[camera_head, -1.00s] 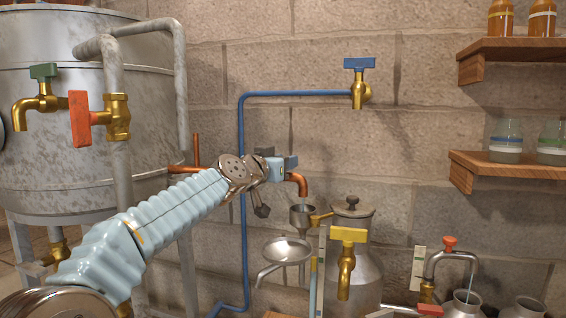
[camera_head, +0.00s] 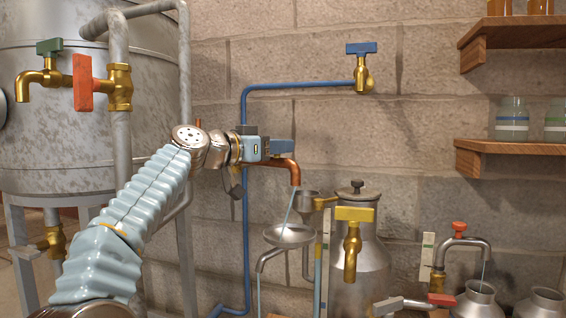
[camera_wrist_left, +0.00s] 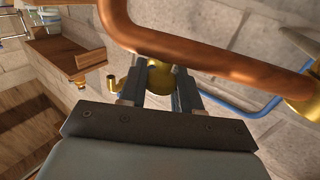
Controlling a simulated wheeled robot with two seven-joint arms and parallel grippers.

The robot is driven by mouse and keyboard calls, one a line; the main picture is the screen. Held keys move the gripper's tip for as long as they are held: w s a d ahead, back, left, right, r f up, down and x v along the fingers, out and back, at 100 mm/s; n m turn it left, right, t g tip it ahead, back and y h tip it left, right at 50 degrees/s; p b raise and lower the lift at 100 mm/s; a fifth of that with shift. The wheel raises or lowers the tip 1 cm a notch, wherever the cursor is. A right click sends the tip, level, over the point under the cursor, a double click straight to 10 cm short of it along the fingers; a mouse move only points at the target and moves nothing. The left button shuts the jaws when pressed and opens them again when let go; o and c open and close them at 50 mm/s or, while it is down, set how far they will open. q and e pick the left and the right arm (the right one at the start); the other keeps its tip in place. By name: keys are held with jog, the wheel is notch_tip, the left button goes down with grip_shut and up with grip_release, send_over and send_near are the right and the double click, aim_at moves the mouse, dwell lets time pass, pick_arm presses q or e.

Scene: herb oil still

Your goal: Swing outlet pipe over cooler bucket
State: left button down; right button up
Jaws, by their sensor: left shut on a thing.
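The copper outlet pipe (camera_head: 286,164) bends down at its free end, and a thin pale stream falls from it. The stream meets a shallow metal dish (camera_head: 289,236) with a side spout. My left gripper (camera_head: 280,148) is shut on the pipe just before its bend. In the left wrist view the pipe (camera_wrist_left: 210,65) crosses the top, at the tips of my left gripper (camera_wrist_left: 162,66). I cannot tell for certain which vessel is the cooler bucket. My right gripper is not in view.
A small funnel (camera_head: 306,204) stands right of the stream, before a lidded metal can (camera_head: 362,275). A yellow-handled tap (camera_head: 353,236) is in front. A blue pipe (camera_head: 300,88) runs along the wall. The still tank (camera_head: 60,120) stands left; wooden shelves (camera_head: 510,146) hang right.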

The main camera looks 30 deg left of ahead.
pick_arm(q)
jog(key=shift+s+a+m+h, duration=0.1)
jog(key=shift+s+m+h, duration=0.2)
jog(key=shift+s, duration=0.05)
jog(key=c, duration=0.8)
grip_release()
jog(key=b+v, duration=0.1)
jog(key=v, duration=1.2)
jog(key=shift+s+a+b, duration=0.2)
jog(key=shift+s+b, duration=0.15)
jog(key=shift+b, duration=0.05)
jog(key=shift+r, duration=0.1)
